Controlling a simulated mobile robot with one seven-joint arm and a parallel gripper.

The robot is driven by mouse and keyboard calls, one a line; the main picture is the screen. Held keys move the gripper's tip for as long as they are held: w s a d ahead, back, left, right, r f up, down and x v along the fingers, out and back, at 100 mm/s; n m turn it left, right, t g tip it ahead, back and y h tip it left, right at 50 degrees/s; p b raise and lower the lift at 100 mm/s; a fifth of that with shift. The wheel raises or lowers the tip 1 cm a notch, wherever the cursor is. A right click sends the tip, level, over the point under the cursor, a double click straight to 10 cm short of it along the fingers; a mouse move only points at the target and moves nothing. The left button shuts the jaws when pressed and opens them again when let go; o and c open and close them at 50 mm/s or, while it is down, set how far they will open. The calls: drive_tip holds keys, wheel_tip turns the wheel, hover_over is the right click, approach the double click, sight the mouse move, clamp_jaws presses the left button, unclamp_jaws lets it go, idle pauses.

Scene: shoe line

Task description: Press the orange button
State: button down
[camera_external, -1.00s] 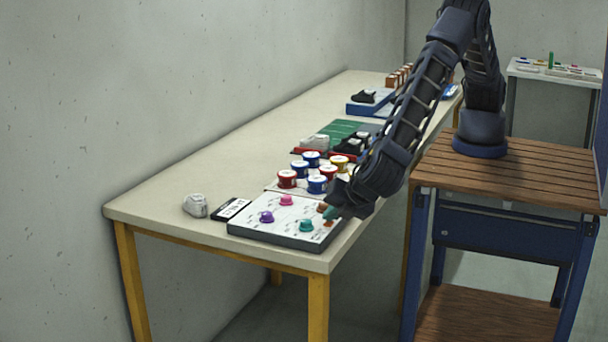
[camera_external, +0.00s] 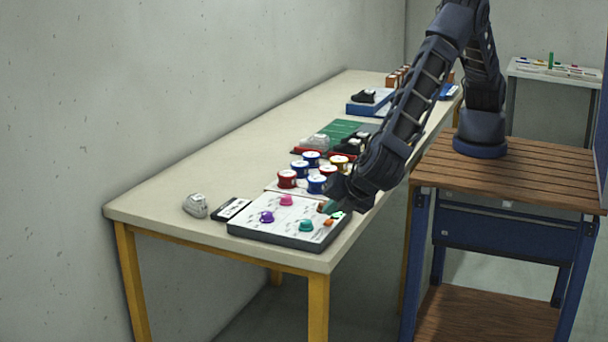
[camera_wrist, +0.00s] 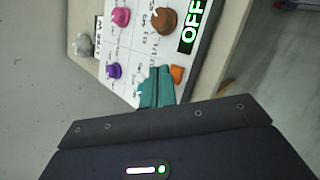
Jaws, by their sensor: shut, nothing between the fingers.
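The orange button (camera_external: 328,222) sits near the right front edge of a white button panel (camera_external: 255,229); it also shows in the wrist view (camera_wrist: 177,73). My gripper (camera_external: 327,207) is shut and empty. Its teal fingertips are above the panel, appearing just up from the orange button in the external view. In the wrist view the fingertips (camera_wrist: 157,82) are just left of the orange button. I see no clear contact. A display (camera_wrist: 192,25) reads OFF in green.
The panel also has a pink (camera_external: 286,200), a purple (camera_external: 266,217) and a brown button (camera_wrist: 163,20). Several red, blue and yellow spools (camera_external: 316,184) stand behind it. The table's left front is clear.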

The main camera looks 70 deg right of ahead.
sight(332, 223)
drive_tip(key=shift+r, duration=2.7)
